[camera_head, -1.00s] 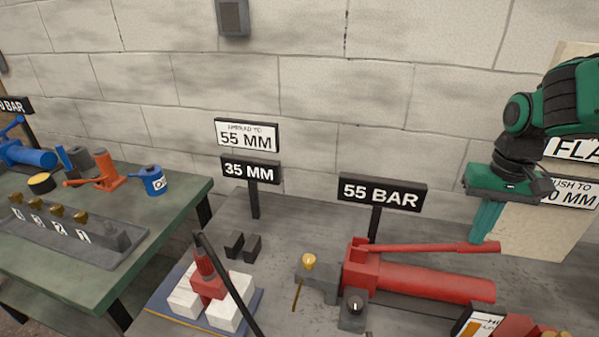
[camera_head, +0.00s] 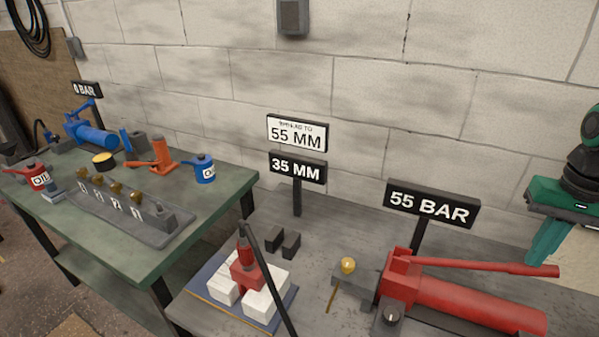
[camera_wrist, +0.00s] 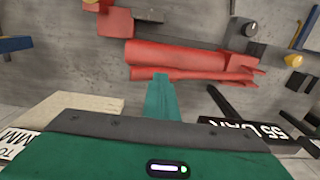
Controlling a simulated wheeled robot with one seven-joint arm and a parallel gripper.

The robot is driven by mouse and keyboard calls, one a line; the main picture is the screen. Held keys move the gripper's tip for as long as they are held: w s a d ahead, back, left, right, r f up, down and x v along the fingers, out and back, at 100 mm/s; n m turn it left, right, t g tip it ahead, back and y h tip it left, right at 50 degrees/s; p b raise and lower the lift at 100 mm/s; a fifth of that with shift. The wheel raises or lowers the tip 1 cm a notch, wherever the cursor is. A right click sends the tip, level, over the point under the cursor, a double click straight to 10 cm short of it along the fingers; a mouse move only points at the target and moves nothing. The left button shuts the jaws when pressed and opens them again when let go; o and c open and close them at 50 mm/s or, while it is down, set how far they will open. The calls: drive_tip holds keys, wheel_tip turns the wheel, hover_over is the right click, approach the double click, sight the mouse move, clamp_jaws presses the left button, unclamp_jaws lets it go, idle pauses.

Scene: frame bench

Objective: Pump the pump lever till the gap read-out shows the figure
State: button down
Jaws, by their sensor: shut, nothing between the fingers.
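The red pump (camera_head: 455,300) lies on the grey bench at the lower right, with its red lever (camera_head: 487,266) lying nearly level above the barrel. The gap read-out (camera_head: 297,168) shows 35 MM, under a white sign (camera_head: 296,132) that reads 55 MM. A black sign (camera_head: 432,205) behind the pump reads 55 BAR. A red spreader (camera_head: 247,272) stands among white blocks on a blue mat. My gripper (camera_head: 545,250) is at the right edge, above and behind the lever's free end, apart from it. Its shut green fingers (camera_wrist: 160,95) point toward the red pump in the wrist view.
A brass-coloured knob (camera_head: 348,265) and a round black knob (camera_head: 391,313) sit by the pump's left end. Two dark blocks (camera_head: 283,241) lie behind the spreader. A green table (camera_head: 150,245) with a blue pump and cans stands at the left.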

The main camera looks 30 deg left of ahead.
idle(2.0)
drive_tip(key=shift+f, duration=0.1)
idle(0.8)
drive_tip(key=shift+f, duration=3.85)
drive_tip(key=shift+d+r, duration=0.1)
drive_tip(key=shift+r, duration=3.85)
